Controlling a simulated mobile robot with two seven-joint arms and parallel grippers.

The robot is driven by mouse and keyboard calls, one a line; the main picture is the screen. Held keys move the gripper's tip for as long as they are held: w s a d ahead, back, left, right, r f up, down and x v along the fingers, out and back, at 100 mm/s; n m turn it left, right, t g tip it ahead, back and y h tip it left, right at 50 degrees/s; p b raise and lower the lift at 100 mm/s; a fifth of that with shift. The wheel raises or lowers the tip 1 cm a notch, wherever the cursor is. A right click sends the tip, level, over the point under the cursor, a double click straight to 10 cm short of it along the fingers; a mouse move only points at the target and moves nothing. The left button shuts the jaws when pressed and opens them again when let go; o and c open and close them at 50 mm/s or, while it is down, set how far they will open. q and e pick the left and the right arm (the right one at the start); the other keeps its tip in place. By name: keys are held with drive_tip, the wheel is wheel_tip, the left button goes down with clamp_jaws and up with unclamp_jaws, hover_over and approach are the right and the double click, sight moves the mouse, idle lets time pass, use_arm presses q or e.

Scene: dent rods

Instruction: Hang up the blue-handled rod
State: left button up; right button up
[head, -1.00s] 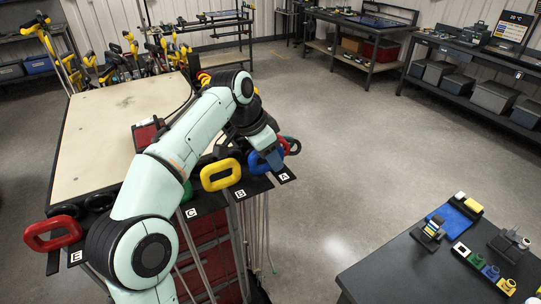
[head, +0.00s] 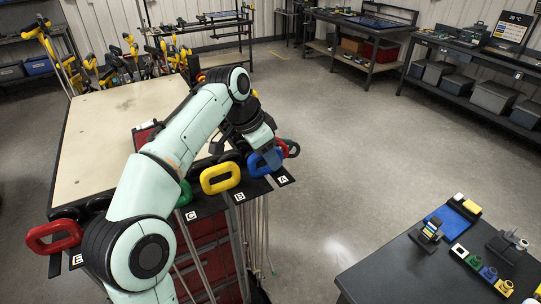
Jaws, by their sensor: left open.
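The blue handle (head: 257,168) of the blue-handled rod is at the near right corner of the cart, beside the slot marked A. My left gripper (head: 268,155) is right at this handle, pointing down at it and partly covering it. The gripper's fingers are open; whether they touch the handle is hard to tell. Slots marked A (head: 283,179), B (head: 239,196) and C (head: 191,215) lie along the cart's near edge. Thin rods hang down below that edge, but which belongs to the blue handle is unclear. My right gripper is out of view.
A yellow handle (head: 220,179) sits close left of the blue one, and a green handle (head: 185,194) is partly behind my arm. Red and dark green handles crowd behind the gripper. A red handle (head: 54,237) is at the far left. Open floor lies right, before a dark table (head: 400,270).

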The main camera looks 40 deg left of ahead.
use_arm(q)
drive_tip(key=shift+o, duration=0.4)
drive_tip(key=shift+a+p+v, duration=0.2)
drive_tip(key=shift+p+v, duration=0.15)
drive_tip(key=shift+v, duration=0.6)
drive_tip(key=shift+a+p+v, duration=0.2)
drive_tip(key=shift+p+v, duration=0.15)
drive_tip(key=shift+v, duration=0.6)
drive_tip(key=shift+s+r, duration=0.15)
drive_tip(key=shift+r, duration=0.55)
drive_tip(key=shift+s+a+r, duration=0.2)
drive_tip(key=shift+s+a, duration=0.1)
drive_tip(key=shift+s, duration=0.05)
drive_tip(key=shift+w+d, duration=0.15)
drive_tip(key=shift+d, duration=0.1)
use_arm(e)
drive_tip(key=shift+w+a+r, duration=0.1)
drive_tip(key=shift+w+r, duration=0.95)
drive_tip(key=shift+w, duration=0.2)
use_arm(q)
drive_tip(key=shift+f, duration=0.15)
